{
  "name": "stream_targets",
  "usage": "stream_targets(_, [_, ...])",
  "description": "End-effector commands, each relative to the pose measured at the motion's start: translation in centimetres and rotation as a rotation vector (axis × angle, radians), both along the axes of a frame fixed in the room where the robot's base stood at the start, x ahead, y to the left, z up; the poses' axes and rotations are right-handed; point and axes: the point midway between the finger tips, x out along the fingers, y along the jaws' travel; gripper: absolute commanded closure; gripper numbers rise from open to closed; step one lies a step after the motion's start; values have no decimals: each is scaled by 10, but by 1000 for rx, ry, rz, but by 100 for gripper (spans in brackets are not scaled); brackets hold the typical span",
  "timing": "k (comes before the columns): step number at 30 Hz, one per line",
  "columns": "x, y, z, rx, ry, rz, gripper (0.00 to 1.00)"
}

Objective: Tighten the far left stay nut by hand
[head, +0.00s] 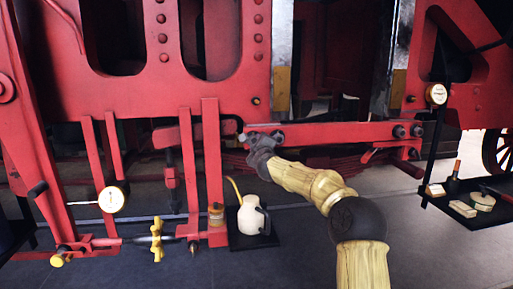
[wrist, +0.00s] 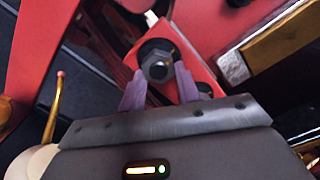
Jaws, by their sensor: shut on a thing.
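The red stay bar (head: 340,133) runs level between the red frames, with dark round nuts (head: 407,131) at its right end. My gripper (head: 261,141) is at the bar's left end. In the wrist view, its two purple-grey fingers stand either side of a dark hex nut (wrist: 157,67), shut on it. The nut sits on the red bar end, with a dark round part behind it. A second dark nut (wrist: 204,90) shows just right of the right finger, partly hidden. In the head view my gripper hides most of the held nut.
A white oil can (head: 250,215) stands on a dark tray below my gripper. Red hanging links (head: 211,160) are close on the left. A white gauge (head: 111,199) is lower left, another (head: 436,94) upper right. A dark shelf (head: 450,211) holds small items at right.

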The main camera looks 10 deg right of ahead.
Motion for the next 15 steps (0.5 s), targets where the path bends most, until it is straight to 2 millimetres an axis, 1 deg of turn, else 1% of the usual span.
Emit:
stream_targets(1, [0,-1,-4,7,6,-1,90])
stream_targets(11, [1,-1,-5,9,7,0,90])
stream_targets(12, [1,-1,-5,9,7,0,64])
stream_targets(15, [1,-1,-4,8,6,-1,45])
